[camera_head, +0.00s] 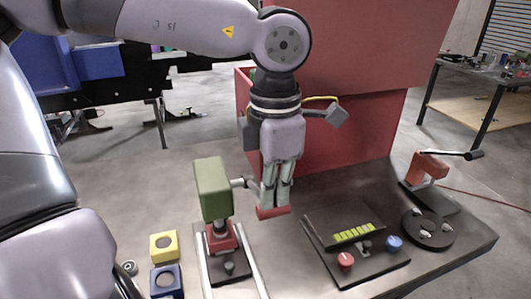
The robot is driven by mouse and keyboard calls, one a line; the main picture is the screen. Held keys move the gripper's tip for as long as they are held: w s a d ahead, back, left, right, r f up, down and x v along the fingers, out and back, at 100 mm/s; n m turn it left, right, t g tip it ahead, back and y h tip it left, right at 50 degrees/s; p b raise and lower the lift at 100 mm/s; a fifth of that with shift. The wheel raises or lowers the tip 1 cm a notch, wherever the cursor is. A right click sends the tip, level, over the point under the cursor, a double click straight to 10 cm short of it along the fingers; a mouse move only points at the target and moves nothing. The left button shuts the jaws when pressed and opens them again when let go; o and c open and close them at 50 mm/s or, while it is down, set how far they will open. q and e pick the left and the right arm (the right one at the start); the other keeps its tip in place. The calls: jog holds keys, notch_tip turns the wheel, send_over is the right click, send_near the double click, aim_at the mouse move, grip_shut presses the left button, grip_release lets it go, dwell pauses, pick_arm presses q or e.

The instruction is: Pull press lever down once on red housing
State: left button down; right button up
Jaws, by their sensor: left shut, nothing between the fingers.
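The press has a green block-shaped head (212,188) standing over the rails at the front of the table. The red housing (222,238) sits on the rails under the press head. The press lever (241,182) comes out of the right side of the head as a short grey rod. Its outer part runs behind or beside my fingers. My left gripper (274,203) points down just right of the press, with its fingers shut and nothing held between them. A red bar (272,212) shows at the fingertips; I cannot tell whether it is the lever's grip. My right gripper is out of view.
A panel with a red knob (345,261), a blue knob (394,243) and a yellow-green strip lies to the right. Beyond are a black round plate (428,230) and an orange lever device (430,167). Yellow (164,246) and blue blocks (166,281) sit left of the rails.

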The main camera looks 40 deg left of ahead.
aim_at(275, 213)
pick_arm(q)
jog(key=shift+f, duration=0.15)
jog(key=shift+s+d+f+b, duration=0.1)
jog(key=shift+d+f+b, duration=0.05)
jog(key=shift+f+b, duration=0.35)
jog(key=shift+s+d+f+b, duration=0.1)
jog(key=shift+f+b, duration=0.3)
jog(key=shift+b, duration=0.2)
jog(key=shift+d+f+b, duration=0.2)
jog(key=shift+f+b, duration=0.85)
jog(key=shift+s+f+b, duration=0.1)
jog(key=shift+f+b, duration=0.95)
jog(key=shift+b, duration=0.05)
jog(key=shift+f, duration=0.1)
jog(key=shift+f+b, duration=1.5)
dwell(0.3)
